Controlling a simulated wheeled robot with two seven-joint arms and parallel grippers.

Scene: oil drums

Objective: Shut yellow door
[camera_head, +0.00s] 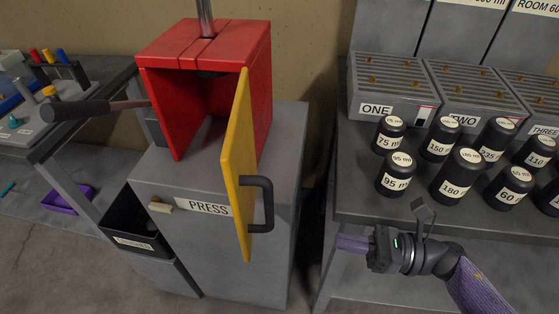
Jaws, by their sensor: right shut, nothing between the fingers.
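The yellow door (240,155) is on the front of a red press housing (257,60) and stands open, swung out toward me. A dark handle (267,204) is on the door's right face. The housing's inside is partly visible to the left of the door. My right gripper (345,242) is shut and empty, to the right of the handle and apart from it, in front of the right table. My left gripper is not in view.
The housing sits on a grey cabinet (285,150) labelled PRESS. A long lever (90,108) juts out to the left. A black bin (135,232) hangs at the cabinet's left. Several black labelled bottles (397,175) stand on the right table (360,200). Space between the handle and my right gripper looks clear.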

